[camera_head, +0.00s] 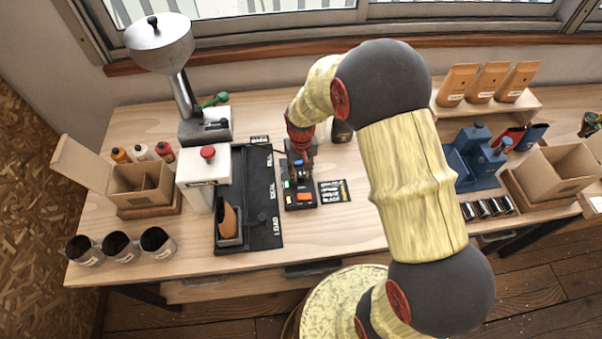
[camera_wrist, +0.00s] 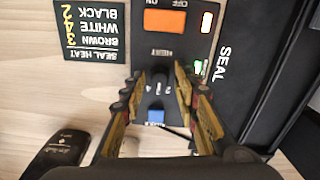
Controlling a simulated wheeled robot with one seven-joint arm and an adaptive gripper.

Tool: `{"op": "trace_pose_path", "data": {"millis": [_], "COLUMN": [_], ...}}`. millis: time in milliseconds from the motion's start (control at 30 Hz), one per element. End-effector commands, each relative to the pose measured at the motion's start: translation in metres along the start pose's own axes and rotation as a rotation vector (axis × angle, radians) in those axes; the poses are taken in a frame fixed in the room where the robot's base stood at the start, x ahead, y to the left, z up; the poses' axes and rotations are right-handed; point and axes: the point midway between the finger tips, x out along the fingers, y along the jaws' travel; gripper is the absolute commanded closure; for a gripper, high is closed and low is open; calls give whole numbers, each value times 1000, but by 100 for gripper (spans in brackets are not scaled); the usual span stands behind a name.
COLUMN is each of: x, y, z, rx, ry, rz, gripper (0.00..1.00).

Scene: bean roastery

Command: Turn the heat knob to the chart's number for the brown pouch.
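The heat knob (camera_wrist: 158,80) is a small dark knob on the black control box (camera_head: 299,199). My gripper (camera_wrist: 157,74) is over the box, its fingers apart on either side of the knob with a visible gap. The knob's pointer setting is too small to read. The chart (camera_wrist: 90,30) lies beside the box, upside down in the wrist view; it reads SEAL HEAT, brown 3, white 4, black 2. It also shows in the head view (camera_head: 335,191). A brown pouch (camera_head: 228,220) stands in a dark holder on the black mat.
The box carries an orange switch (camera_wrist: 165,20) and a blue part (camera_wrist: 155,117). The black mat (camera_head: 262,190) is left of the box. A white machine with a red button (camera_head: 207,175) stands behind the pouch. Bare wood lies right of the chart.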

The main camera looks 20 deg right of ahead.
Motion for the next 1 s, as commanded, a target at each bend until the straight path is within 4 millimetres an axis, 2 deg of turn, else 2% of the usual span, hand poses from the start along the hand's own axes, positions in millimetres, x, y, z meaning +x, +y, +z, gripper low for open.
{"op": "trace_pose_path", "data": {"millis": [100,467,567,1000], "x": [0,-5,-16,-99], "y": [0,0,0,0], "z": [0,0,-1,-1], "rx": [0,0,0,0], "ry": [0,1,3,2], "rz": [0,0,0,0], "gripper": [61,61,61,61]}}
